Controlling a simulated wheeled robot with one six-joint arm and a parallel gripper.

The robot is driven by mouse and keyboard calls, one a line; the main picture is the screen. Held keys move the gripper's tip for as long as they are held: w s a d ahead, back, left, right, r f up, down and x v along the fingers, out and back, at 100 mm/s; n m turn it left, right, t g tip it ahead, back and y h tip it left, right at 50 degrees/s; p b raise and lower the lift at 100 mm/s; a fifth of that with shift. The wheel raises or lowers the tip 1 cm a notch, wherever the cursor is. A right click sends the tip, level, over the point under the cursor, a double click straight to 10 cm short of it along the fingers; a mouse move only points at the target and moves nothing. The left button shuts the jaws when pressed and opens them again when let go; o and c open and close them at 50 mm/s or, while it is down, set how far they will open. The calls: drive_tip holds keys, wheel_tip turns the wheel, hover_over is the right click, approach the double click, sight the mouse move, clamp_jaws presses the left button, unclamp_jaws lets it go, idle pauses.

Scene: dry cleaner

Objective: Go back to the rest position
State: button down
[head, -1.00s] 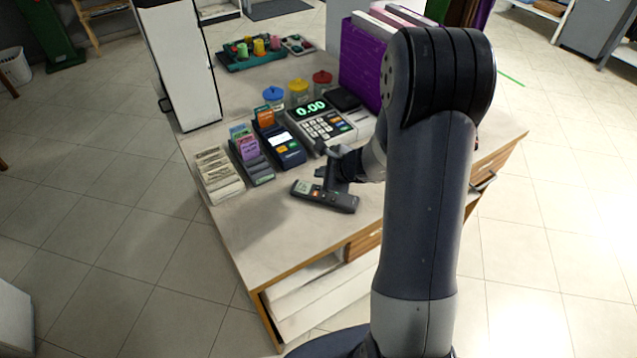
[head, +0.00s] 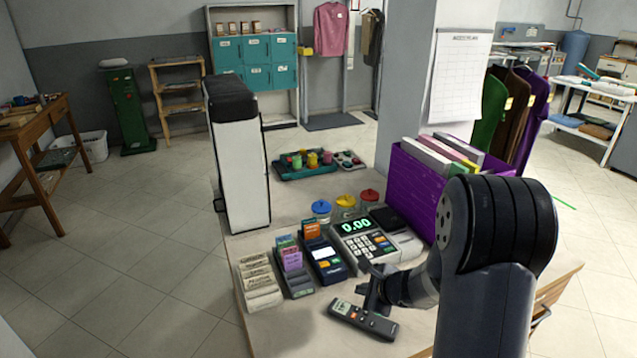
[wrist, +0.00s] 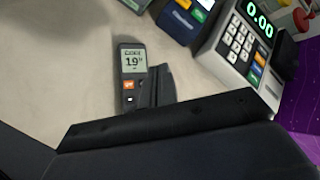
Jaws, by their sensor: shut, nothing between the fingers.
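My gripper (head: 374,291) is low over the counter (head: 290,330), beside a dark handheld device (head: 362,319) with a small screen. In the wrist view the device (wrist: 131,75) reads about 19 and lies on the counter. My gripper's dark fingers (wrist: 155,88) are closed, hold nothing and overlap the device's right side in that view. I cannot tell whether they touch it. The lower part of the device is hidden behind my gripper in the wrist view.
A cash register (head: 365,240) showing 0.00, a card terminal (head: 325,262) and card holders stand behind the device. A purple box (head: 415,190) of files is behind my arm. A tall white-and-black unit (head: 240,160) stands at the left. The counter's front left is clear.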

drive_tip(key=shift+f+b, duration=0.3)
drive_tip(key=shift+f, duration=0.3)
drive_tip(key=r+p, duration=0.1)
drive_tip(key=p, duration=0.2)
drive_tip(key=shift+r+p, duration=0.2)
drive_tip(key=shift+p, duration=0.15)
wheel_tip(320, 180, up, 4)
drive_tip(key=p, duration=0.3)
drive_tip(key=shift+r, duration=0.2)
drive_tip(key=shift+f, duration=0.1)
wheel_tip(320, 180, down, 5)
drive_tip(key=b, duration=0.4)
drive_tip(key=shift+f, duration=0.1)
drive_tip(key=b, duration=0.2)
drive_tip(key=shift+f+b, duration=0.25)
drive_tip(key=shift+b, duration=0.1)
